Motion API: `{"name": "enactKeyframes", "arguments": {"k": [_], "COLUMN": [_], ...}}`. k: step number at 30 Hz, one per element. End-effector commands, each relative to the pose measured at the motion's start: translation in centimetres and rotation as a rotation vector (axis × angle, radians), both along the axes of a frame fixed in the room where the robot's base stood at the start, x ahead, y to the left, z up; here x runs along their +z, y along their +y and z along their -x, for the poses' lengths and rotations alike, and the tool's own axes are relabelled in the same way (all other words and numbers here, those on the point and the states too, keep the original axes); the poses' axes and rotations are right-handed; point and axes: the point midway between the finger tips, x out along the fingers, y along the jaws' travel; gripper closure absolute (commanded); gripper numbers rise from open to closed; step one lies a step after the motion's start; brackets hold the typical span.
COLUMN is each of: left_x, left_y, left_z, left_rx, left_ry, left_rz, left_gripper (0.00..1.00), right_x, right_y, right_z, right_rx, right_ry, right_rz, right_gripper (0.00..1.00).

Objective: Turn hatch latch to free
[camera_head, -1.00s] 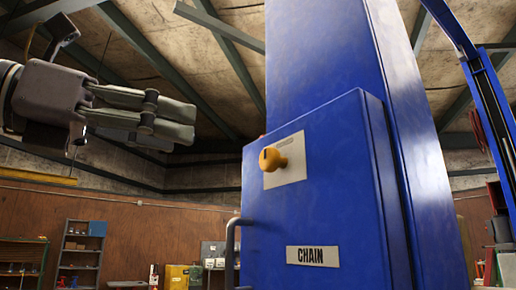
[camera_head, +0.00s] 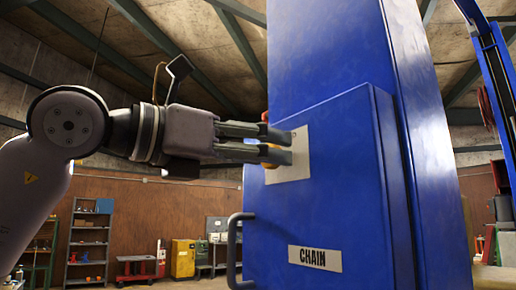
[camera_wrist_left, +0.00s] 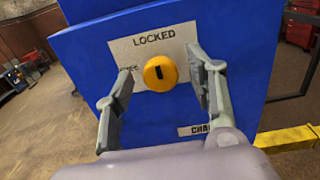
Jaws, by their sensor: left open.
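The hatch latch is a round yellow knob (camera_wrist_left: 160,72) with a black mark, on a pale plate (camera_wrist_left: 182,42) on the blue hatch (camera_head: 330,215). The mark points up towards the word LOCKED. A second word on the plate's left is partly hidden by a finger, perhaps FREE. My left gripper (camera_head: 288,147) is open at the plate in the head view, its fingers hiding most of the knob (camera_head: 276,156). In the left wrist view, the gripper (camera_wrist_left: 163,78) has one finger on each side of the knob, with gaps between. My right gripper is not in view.
A CHAIN label (camera_head: 314,258) is low on the hatch. A grey bar handle (camera_head: 233,250) sticks out at its left edge. The blue column (camera_head: 325,50) rises behind. Shelves (camera_head: 89,240) and a yellow cabinet (camera_head: 183,258) stand far back.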

Motion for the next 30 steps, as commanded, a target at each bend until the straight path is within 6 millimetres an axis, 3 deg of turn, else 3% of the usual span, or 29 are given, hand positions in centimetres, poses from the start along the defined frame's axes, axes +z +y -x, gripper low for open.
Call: {"name": "enactKeyframes", "arguments": {"k": [2, 10, 23, 30], "left_x": [-0.01, 0.01, 0.03, -0.04], "left_y": [0.02, 0.05, 0.07, 0.06], "left_z": [0.00, 0.02, 0.02, 0.03], "left_rx": [0.000, 0.000, 0.001, 0.000], "left_ry": [0.000, 0.000, 0.000, 0.016], "left_rz": [0.000, 0.000, 0.000, 0.013], "left_gripper": [0.50, 0.68, 0.97, 0.97], "right_x": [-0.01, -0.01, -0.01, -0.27], "right_y": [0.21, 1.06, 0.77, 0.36], "right_z": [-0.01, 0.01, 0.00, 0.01], "right_rx": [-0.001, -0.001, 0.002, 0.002], "right_ry": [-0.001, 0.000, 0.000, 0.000], "right_rz": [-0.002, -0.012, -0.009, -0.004], "right_gripper": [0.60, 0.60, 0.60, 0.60]}}
